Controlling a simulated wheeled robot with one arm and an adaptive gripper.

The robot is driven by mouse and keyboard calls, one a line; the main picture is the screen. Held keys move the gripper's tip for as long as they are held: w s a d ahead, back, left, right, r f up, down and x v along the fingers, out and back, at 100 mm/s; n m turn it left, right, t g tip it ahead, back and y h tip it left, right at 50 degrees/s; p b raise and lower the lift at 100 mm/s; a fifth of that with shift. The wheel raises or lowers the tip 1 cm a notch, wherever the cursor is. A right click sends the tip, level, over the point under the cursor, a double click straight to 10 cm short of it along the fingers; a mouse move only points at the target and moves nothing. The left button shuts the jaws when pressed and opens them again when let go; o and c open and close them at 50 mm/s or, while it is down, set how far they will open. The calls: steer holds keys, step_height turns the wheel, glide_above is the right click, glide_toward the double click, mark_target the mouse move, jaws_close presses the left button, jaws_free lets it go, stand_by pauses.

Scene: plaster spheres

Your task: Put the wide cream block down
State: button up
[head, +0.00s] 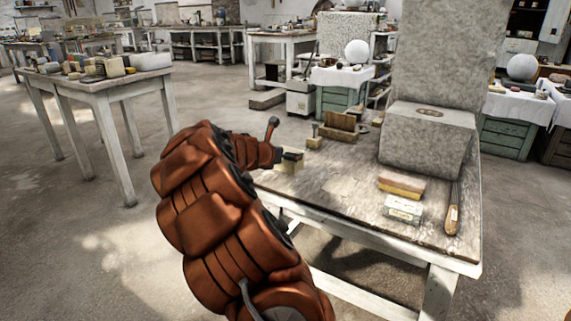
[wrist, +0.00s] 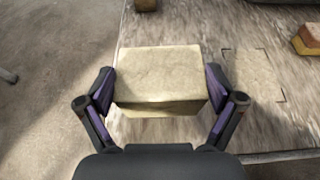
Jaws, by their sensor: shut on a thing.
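The wide cream block (wrist: 158,78) is between the two fingers of my gripper (wrist: 160,90) in the wrist view, with a finger pressed on each short side. In the head view my gripper (head: 290,156) is at the left end of the near worktable (head: 340,190), and the cream block (head: 287,166) shows only partly beneath it. The block looks level. I cannot tell whether its underside touches the tabletop. A faint outline with dark corner marks (wrist: 254,76) lies on the tabletop just right of the block in the wrist view.
A large grey stone block (head: 425,140) stands at the table's right. A yellow-and-red block (head: 401,184), a pale labelled box (head: 403,209) and a wooden-handled tool (head: 452,210) lie before it. A small wooden block (head: 314,142) and a brown wooden holder (head: 340,127) stand behind my gripper.

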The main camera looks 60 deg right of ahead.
mark_target(285, 162)
steer(key=shift+w+d+f+b, duration=0.2)
steer(key=shift+d+f+b, duration=0.05)
steer(key=shift+f+b, duration=0.95)
steer(key=shift+f, duration=0.55)
steer(key=shift+f, duration=0.1)
steer(key=o, duration=1.5)
